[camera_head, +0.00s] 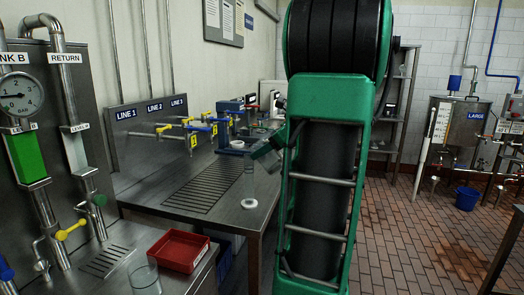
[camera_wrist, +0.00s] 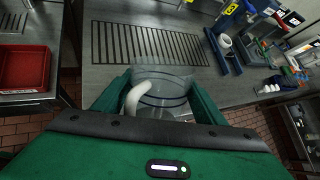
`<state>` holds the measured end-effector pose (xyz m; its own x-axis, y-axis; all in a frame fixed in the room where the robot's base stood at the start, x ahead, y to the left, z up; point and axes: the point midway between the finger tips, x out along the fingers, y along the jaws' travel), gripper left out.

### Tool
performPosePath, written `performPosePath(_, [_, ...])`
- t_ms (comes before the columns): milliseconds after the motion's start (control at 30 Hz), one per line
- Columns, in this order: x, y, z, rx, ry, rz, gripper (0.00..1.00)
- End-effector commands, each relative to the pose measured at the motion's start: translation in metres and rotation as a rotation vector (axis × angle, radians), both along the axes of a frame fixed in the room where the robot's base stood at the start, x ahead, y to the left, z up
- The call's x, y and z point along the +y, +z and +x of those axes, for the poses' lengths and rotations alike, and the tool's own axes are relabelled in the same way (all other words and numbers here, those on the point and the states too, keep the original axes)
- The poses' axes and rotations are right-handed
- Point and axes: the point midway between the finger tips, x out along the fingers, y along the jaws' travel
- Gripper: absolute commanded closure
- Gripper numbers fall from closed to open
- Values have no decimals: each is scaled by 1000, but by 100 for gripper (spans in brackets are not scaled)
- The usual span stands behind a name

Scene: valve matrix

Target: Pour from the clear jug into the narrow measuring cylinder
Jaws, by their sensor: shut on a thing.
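My gripper (camera_wrist: 160,84) is shut on the clear jug (camera_wrist: 165,72), whose wide rim shows between the green fingers in the wrist view. A white curved piece shows in or through the jug; I cannot tell what it belongs to. In the head view my gripper (camera_head: 267,150) is partly hidden behind my arm, above the bench's near right edge. The narrow measuring cylinder (camera_head: 249,182) is clear, with a white foot, and stands upright just below and left of my gripper. I cannot tell whether liquid is flowing or how full either vessel is.
A red tray (camera_head: 180,249) and another clear vessel (camera_head: 145,277) sit at the lower left. The steel bench has a slotted drain (camera_head: 207,188), with yellow- and blue-handled taps (camera_head: 190,124) behind it. A blue stand (camera_head: 233,147) is beyond the cylinder.

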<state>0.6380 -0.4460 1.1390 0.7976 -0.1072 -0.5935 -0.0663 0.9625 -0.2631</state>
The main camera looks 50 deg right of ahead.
Motion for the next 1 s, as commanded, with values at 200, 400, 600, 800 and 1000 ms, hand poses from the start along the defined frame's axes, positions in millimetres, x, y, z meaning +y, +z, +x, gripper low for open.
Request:
performPosePath(200, [1, 2, 2, 17, 1, -9, 66])
performPosePath(400, [1, 4, 3, 43, 1, -20, 66])
performPosePath(600, [2, 5, 4, 75, 1, -33, 66])
performPosePath(800, [2, 8, 4, 107, 0, -47, 66])
performPosePath(1000, [2, 9, 5, 140, 1, -59, 66])
